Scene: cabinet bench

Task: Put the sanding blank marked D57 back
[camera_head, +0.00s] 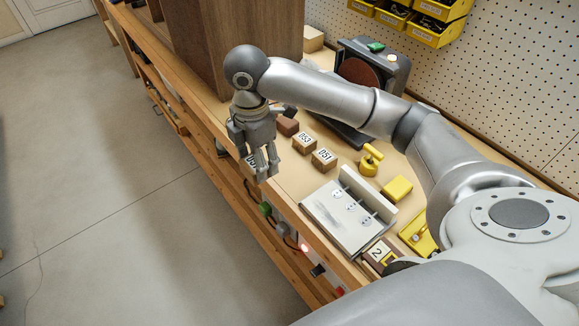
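Several small brown sanding blanks are on the bench. One is marked D53 (304,144) and one D51 (323,159). A reddish-brown block (288,126) lies behind them with no mark that I can read. Another labelled blank (251,160) is at the bench's front edge, mostly hidden by my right gripper (262,172); its mark starts with D and the rest is not clear. My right gripper points down at this blank. I cannot tell whether its fingers are around the blank or in front of it. My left gripper is not in view.
A disc sander (363,73) stands at the back and a tall brown cabinet (215,45) at the left. A metal plate fixture (340,213), yellow pieces (397,188) and a block marked 2 (378,254) are nearer. Yellow bins (434,32) hang on the pegboard.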

